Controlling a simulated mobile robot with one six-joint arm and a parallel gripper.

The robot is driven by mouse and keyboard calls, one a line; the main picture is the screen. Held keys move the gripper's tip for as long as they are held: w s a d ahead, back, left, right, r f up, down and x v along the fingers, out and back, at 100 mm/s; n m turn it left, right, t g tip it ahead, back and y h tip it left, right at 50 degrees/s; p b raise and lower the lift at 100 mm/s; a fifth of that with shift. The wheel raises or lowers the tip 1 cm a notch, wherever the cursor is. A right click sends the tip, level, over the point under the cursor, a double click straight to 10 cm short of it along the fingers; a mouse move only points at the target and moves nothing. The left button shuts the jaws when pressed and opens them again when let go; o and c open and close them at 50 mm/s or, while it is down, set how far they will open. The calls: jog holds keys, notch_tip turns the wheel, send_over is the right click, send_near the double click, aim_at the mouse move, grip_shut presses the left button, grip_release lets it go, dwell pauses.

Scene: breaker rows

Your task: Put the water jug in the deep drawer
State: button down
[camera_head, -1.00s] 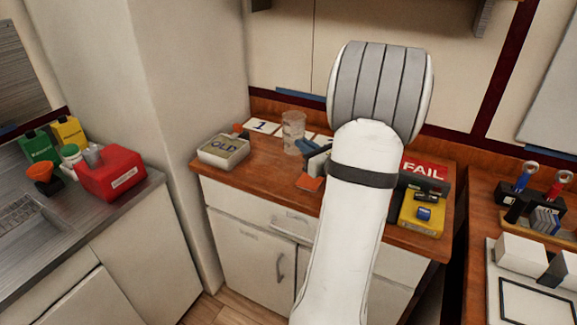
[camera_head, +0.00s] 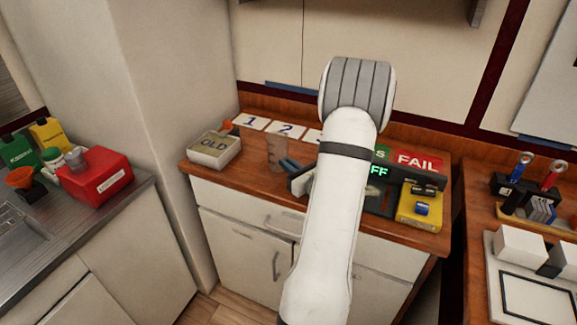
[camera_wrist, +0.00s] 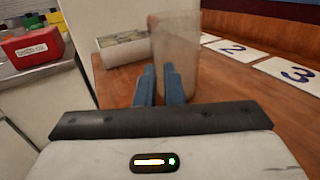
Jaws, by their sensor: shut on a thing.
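The clear, cylindrical water jug (camera_head: 277,150) stands upright over the left part of the wooden counter (camera_head: 232,176), right of the box marked OLD. It fills the upper middle of the wrist view (camera_wrist: 178,45). My gripper (camera_head: 287,163) is at its near right side; its two blue fingers (camera_wrist: 160,83) are close together against the jug, shut on it. The exact grip spot is hard to see, and I cannot tell whether the jug's base touches the counter. A drawer front with a bar handle (camera_head: 282,228) is below the counter edge and looks shut.
The OLD box (camera_head: 213,150) sits left of the jug. Numbered cards (camera_head: 286,130) lie along the back. A FAIL sign (camera_head: 418,160) and yellow box (camera_head: 420,207) are on the right. A cupboard door (camera_head: 243,253) is below. A wall column (camera_head: 180,130) stands at left.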

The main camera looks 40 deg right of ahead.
jog(key=c, duration=2)
grip_release()
jog(key=shift+f, duration=0.25)
jog(key=o, duration=0.5)
jog(key=shift+c, duration=0.2)
jog(key=shift+r, duration=0.1)
